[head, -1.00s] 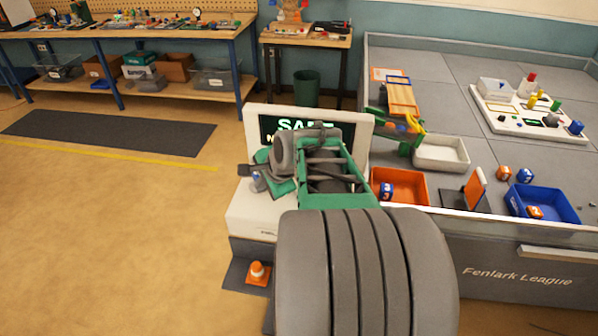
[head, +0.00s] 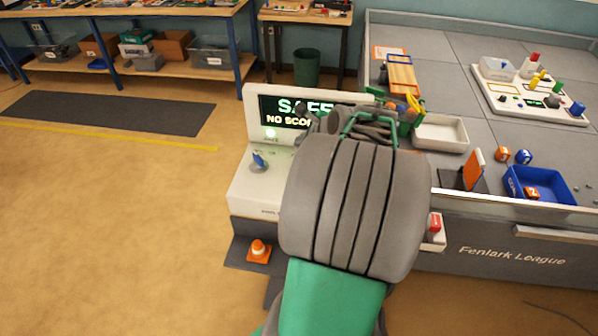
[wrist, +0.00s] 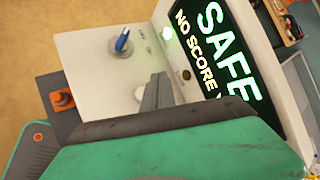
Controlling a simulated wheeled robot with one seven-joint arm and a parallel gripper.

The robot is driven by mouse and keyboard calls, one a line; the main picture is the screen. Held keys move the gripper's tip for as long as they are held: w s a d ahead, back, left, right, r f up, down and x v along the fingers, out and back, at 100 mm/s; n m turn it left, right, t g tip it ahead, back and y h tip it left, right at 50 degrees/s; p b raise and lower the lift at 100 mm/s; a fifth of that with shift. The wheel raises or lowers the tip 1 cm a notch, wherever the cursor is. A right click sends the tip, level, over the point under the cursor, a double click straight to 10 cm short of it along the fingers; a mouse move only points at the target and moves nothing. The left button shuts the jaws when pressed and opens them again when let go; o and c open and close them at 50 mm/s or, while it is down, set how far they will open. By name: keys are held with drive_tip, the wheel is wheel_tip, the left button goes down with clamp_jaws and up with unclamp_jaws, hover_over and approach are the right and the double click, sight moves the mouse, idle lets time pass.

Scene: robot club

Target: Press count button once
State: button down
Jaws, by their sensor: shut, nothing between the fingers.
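The white console (head: 252,195) stands left of the arena, with a screen (head: 282,108) reading "SAFE" and "NO SCO…". On its deck is a blue lever on a round grey base (head: 259,161), also in the wrist view (wrist: 121,43). A round lit lamp (head: 270,133) glows pale green beside the screen. No button marked as the count button can be made out; part of the deck is hidden by my arm. In the wrist view my gripper (wrist: 156,92) is shut and empty over the deck, near a small pale round part (wrist: 140,93). Contact cannot be told.
The arena holds a white tray (head: 463,146), a blue bin (head: 512,189), an orange upright panel (head: 472,168) and several numbered cubes. A small orange cone (head: 259,251) stands on a dark base before the console.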

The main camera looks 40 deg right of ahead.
wheel_tip(320, 180, down, 6)
drive_tip(key=b, duration=0.3)
drive_tip(key=shift+r+b, duration=0.25)
drive_tip(key=shift+b, duration=0.05)
drive_tip(key=shift+f, duration=0.4)
drive_tip(key=shift+f, duration=0.1)
idle(1.1)
drive_tip(key=shift+f, duration=0.3)
drive_tip(key=shift+f+b, duration=0.35)
drive_tip(key=shift+f, duration=0.25)
idle(0.5)
drive_tip(key=shift+r+p, duration=1)
wheel_tip(320, 180, up, 5)
drive_tip(key=p, duration=0.4)
drive_tip(key=shift+p, duration=0.3)
